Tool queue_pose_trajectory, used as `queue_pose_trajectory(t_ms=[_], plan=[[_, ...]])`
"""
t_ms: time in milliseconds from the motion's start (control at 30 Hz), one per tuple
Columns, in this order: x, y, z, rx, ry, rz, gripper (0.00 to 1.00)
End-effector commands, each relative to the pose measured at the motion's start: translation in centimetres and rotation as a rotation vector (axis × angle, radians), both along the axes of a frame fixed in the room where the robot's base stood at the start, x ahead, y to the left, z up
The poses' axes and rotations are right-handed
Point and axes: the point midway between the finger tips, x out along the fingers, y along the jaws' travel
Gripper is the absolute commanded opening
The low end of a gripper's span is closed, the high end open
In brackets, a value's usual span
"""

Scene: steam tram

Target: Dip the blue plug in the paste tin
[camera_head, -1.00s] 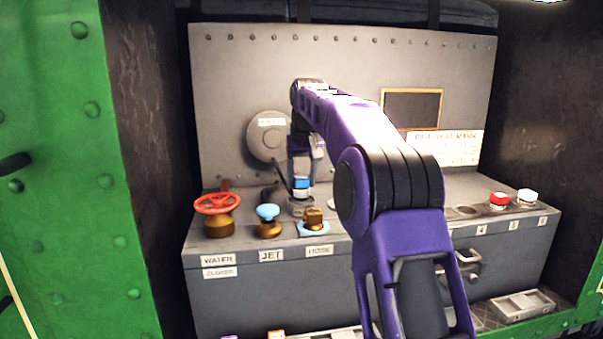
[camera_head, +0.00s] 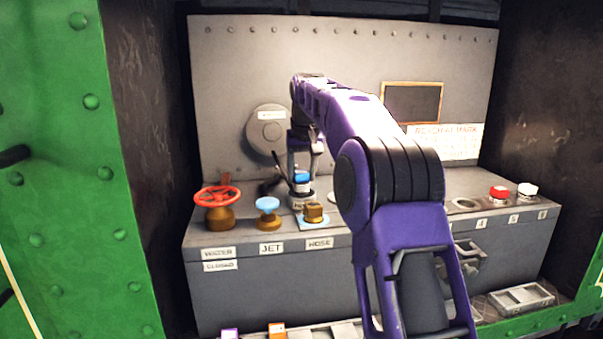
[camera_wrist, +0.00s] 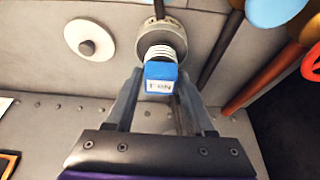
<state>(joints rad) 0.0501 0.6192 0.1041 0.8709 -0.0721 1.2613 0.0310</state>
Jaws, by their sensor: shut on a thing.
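The blue plug (camera_head: 302,178) has a blue cap and a white ribbed lower part. In the wrist view the plug (camera_wrist: 161,76) sits between the fingertips of my gripper (camera_wrist: 159,82), which is shut on its cap. My gripper (camera_head: 303,168) reaches down from above in the head view. The round grey paste tin (camera_head: 302,201) is directly below the plug on the console. In the wrist view the tin (camera_wrist: 146,42) rings the plug's white end. The plug's tip is hidden, so I cannot tell how deep it sits or whether it touches paste.
A red valve wheel (camera_head: 218,194), a blue-topped jet knob (camera_head: 267,205) and a brass hose fitting (camera_head: 314,212) stand left and in front. A dark lever (camera_head: 271,187) is close left of the tin. Red (camera_head: 499,194) and white (camera_head: 527,191) caps sit at right.

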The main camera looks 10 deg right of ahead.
Motion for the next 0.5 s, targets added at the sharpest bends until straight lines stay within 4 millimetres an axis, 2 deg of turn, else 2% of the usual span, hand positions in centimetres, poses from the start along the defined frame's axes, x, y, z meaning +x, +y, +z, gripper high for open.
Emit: queue_pose_trajectory(t_ms=[500], plan=[[0.02,-0.01,-0.48,0.0,-0.004,0.0,0.0]])
